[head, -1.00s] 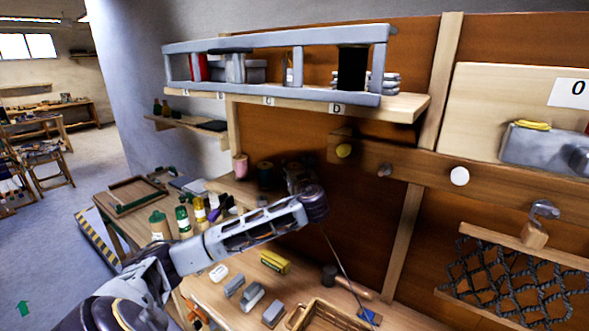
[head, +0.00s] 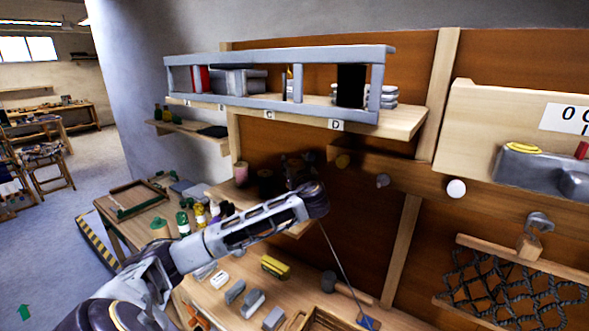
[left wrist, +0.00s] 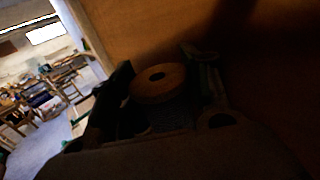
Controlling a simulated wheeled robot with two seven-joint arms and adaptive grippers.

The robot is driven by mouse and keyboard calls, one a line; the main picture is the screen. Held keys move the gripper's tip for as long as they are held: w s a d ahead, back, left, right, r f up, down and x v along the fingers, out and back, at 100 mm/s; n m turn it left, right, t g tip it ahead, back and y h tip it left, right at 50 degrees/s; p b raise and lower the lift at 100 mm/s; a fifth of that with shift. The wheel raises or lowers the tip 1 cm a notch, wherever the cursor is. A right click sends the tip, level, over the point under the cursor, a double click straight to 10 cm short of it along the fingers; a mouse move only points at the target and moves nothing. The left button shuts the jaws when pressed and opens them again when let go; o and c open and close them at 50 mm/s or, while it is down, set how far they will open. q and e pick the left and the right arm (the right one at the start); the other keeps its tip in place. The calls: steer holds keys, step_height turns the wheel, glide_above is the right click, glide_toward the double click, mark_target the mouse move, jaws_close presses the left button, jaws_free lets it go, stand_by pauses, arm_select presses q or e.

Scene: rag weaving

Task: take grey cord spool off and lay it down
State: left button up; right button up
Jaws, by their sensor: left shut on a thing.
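My left gripper (head: 300,170) is at the end of my left arm, in shadow in front of the brown back panel. In the left wrist view a spool (left wrist: 160,82) with a round wooden end and a centre hole sits between the dark fingers. Its wound body (left wrist: 172,114) looks dull blue-grey, but the view is very dark. The left gripper is shut on this spool. In the head view the spool is too dark to make out at the gripper, and whether it touches a peg or shelf cannot be told. My right gripper is not in view.
A pink spool (head: 241,172) and a dark spool (head: 265,182) stand left of the gripper. A railed shelf (head: 410,116) is above. A wooden rail with a white knob (head: 456,188) and a grey knob (head: 383,180) is to the right. The bench (head: 225,315) below holds several small items.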

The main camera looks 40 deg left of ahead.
arm_select(q)
steer(key=shift+r, duration=0.85)
steer(key=shift+r, duration=0.25)
stand_by(0.5)
